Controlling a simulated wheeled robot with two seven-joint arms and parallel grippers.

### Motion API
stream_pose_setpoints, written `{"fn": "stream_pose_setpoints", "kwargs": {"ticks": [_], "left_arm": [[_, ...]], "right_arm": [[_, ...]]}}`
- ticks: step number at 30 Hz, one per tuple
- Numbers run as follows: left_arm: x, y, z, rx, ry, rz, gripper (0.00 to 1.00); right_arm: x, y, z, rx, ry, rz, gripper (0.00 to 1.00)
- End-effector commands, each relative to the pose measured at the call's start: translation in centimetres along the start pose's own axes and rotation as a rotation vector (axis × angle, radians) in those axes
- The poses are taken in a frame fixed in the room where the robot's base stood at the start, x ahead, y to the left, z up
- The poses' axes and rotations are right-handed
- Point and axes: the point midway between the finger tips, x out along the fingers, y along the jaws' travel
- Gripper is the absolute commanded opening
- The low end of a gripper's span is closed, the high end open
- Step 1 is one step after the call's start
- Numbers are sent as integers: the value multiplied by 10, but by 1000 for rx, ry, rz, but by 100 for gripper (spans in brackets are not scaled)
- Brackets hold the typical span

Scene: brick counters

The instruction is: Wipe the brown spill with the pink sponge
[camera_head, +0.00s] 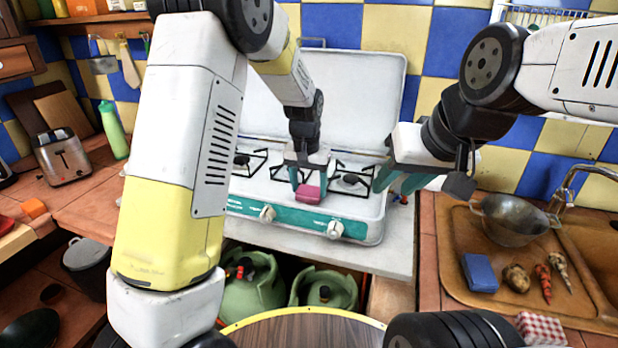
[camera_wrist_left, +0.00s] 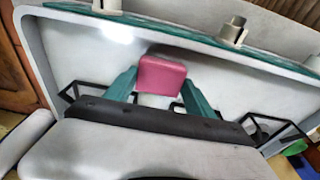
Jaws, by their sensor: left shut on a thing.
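The pink sponge (camera_head: 308,194) is held above the front part of the white stove, near its teal control strip. My left gripper (camera_head: 307,182) is shut on it; in the left wrist view the sponge (camera_wrist_left: 161,76) sits between the two teal fingers (camera_wrist_left: 160,92). My right gripper (camera_head: 411,180) is to the right of the stove's burners, with its teal fingers pointing left; they look spread apart, with nothing seen between them. I cannot make out a brown spill in either view.
The white stove (camera_head: 372,222) has an upright lid, wire burner grates and knobs. On the right, a brown sink (camera_head: 455,240) holds a colander (camera_head: 512,220), a blue sponge (camera_head: 480,273) and vegetables. A toaster (camera_head: 62,155) and green bottle (camera_head: 113,130) stand at left. Green gas cylinders (camera_head: 325,288) sit below.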

Motion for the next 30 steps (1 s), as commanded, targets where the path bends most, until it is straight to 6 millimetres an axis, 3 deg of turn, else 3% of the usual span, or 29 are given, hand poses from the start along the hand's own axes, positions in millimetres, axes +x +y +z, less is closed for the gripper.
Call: {"fn": "stream_pose_setpoints", "kwargs": {"ticks": [22, 30], "left_arm": [[7, -1, 1, 0, 0, 0, 30], [7, -9, 1, -1, 0, 0, 30]], "right_arm": [[0, 0, 0, 0, 0, 0, 38], [0, 0, 0, 0, 0, 0, 38]]}}
